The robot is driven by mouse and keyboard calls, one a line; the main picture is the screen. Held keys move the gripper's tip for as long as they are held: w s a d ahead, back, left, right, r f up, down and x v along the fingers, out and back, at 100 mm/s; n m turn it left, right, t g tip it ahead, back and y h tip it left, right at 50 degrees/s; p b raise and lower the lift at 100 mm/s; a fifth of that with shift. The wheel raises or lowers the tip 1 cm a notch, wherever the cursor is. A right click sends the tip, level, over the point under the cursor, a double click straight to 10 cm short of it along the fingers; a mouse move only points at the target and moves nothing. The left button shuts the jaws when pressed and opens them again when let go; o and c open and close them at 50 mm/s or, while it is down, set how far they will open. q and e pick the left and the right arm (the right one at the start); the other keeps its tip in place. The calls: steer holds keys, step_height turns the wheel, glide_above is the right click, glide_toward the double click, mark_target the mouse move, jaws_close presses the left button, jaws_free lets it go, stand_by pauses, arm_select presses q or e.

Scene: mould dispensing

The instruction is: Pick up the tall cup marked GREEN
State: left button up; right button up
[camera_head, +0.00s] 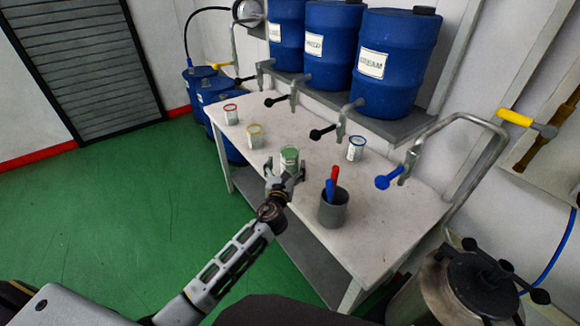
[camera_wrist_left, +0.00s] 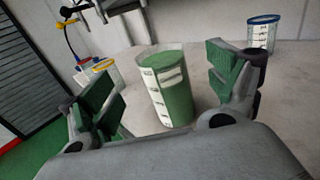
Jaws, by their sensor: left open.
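The tall green cup (camera_head: 289,158) stands upright on the white table near its front edge. In the left wrist view the green cup (camera_wrist_left: 165,90) is clear, with white label strips and dark marks too small to read. My left gripper (camera_head: 285,172) is open, just on the near side of the cup. In the wrist view its green-padded fingers (camera_wrist_left: 170,95) are spread to the left and right of the cup, apart from it. The cup's lower part is partly hidden by the gripper in the head view. My right gripper is not in view.
A red-rimmed cup (camera_head: 231,114) and a yellow-rimmed cup (camera_head: 254,135) stand left. A blue-rimmed cup (camera_head: 356,148) stands behind right. A grey holder (camera_head: 333,210) with red and blue handles is close right. Taps under blue drums (camera_head: 397,62) overhang the table's back.

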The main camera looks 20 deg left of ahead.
mark_target(288, 158)
arm_select(q)
steer(key=shift+w+a, duration=0.15)
steer(key=shift+w, duration=1.05)
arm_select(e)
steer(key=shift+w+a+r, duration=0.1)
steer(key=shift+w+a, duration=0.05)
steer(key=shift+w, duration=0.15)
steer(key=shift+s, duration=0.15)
arm_select(q)
steer(key=shift+w, duration=0.15)
steer(key=shift+w+a+r, duration=0.1)
steer(key=shift+w, duration=0.8)
steer(key=shift+w+a+b, duration=0.15)
steer(key=shift+w+b, duration=0.15)
steer(key=shift+w, duration=1.25)
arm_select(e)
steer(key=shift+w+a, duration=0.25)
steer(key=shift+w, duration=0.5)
